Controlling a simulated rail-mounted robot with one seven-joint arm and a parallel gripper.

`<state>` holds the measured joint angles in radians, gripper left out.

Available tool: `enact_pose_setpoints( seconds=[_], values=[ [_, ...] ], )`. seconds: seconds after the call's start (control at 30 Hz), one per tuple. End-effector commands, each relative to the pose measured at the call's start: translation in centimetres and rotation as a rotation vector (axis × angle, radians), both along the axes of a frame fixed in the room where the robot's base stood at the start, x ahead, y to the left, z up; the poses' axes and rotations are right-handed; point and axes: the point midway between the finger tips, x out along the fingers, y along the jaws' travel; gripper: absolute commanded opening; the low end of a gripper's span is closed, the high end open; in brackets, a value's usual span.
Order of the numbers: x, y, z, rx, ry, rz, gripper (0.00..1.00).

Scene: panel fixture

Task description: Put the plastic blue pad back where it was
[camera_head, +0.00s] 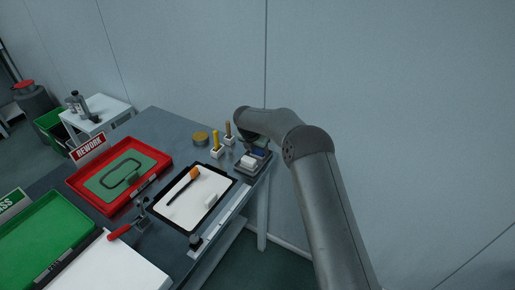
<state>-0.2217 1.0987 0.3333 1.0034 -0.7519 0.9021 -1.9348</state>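A small blue pad (261,153) shows at the back of a dark grey tray (252,171) near the right corner of the workbench. A white block (248,161) sits in front of it in the same tray. My arm comes in from the lower right and bends down over this tray. My gripper (257,145) is at the blue pad, mostly hidden by the arm's wrist and dark against the tray. I cannot tell whether its fingers are open, or whether the pad is held or just lies beneath them.
Left of the tray stand two white holders with a yellow (216,141) and a brown handle (228,131), and a round tin (201,138). A black-framed white panel (181,213) carries an orange-handled tool and a white block. A red REWORK tray (161,157) and red-handled clamp (120,232) are further left.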

Motion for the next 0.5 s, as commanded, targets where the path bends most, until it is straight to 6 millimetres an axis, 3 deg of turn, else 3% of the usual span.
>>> enact_pose_setpoints(
  seconds=[0.33, 0.5],
  values=[
    [0.0, 0.0, 0.1, 0.0, 0.001, 0.0, 0.72],
    [-0.4, 0.2, 1.5, 0.001, -0.002, 0.001, 0.72]
  ],
)
